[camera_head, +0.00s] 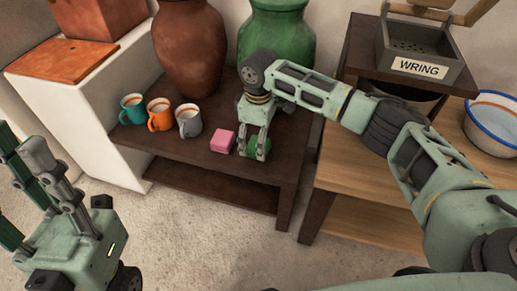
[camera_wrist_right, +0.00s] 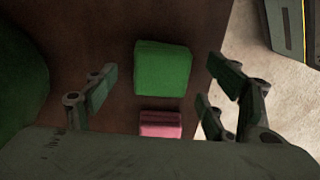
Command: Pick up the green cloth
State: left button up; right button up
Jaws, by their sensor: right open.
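The green cloth (camera_wrist_right: 162,69) is a small folded block on the dark brown table, and in the head view (camera_head: 250,144) it is partly hidden by my right gripper. My right gripper (camera_head: 257,152) is directly above it, pointing down, with its fingers apart. In the right wrist view the open fingers of the right gripper (camera_wrist_right: 158,95) stand to either side of the cloth with gaps, not touching it. My left gripper (camera_head: 22,165) is at the far left of the head view, away from the table; its fingers appear spread and empty.
A pink block (camera_head: 222,140) lies just beside the green cloth. Three mugs, teal (camera_head: 132,108), orange (camera_head: 160,115) and grey (camera_head: 189,121), stand to the left. A brown vase (camera_head: 190,50) and green vase (camera_head: 278,30) stand behind. A "WRING" bin (camera_head: 418,68) and a basin (camera_head: 492,122) are at right.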

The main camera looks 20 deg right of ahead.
notch_tip(320, 180, down, 2)
jog(key=shift+f+b, duration=0.25)
jog(key=shift+b, duration=0.25)
jog(key=shift+c, duration=0.3)
jog(key=c, duration=1.1)
jog(key=shift+r, duration=0.15)
